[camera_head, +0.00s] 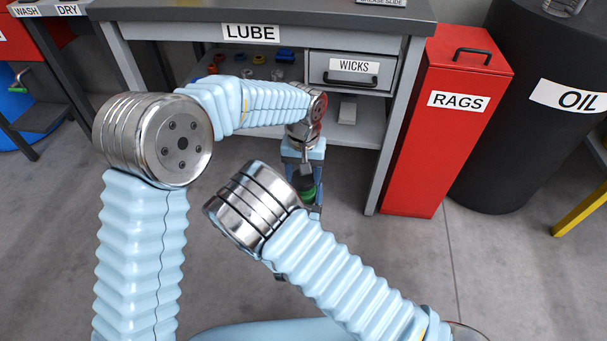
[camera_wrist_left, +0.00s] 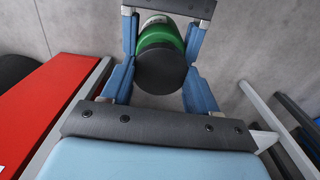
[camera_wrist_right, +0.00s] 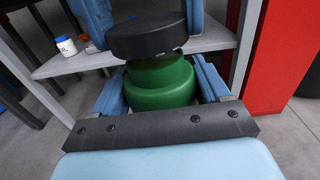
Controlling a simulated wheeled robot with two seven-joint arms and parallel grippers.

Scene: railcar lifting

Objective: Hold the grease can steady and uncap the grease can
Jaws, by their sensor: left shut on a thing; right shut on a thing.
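The green grease can (camera_head: 307,193) is held upright in the air in front of the lube bench, and it also shows in the right wrist view (camera_wrist_right: 160,88). Its black cap (camera_wrist_right: 146,38) is at the top of the can; the left wrist view looks onto the cap (camera_wrist_left: 161,72). My left gripper (camera_head: 303,177) comes from above, its blue fingers shut on the cap. My right gripper (camera_wrist_right: 161,82) is shut around the green body from the side; in the head view it is mostly hidden behind my right wrist.
The grey lube bench (camera_head: 300,19) stands behind, with a wicks drawer (camera_head: 352,67) and a lower shelf (camera_head: 362,133) holding small items. A red rags bin (camera_head: 440,150) and a black oil drum (camera_head: 520,140) stand at right. The floor in front is clear.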

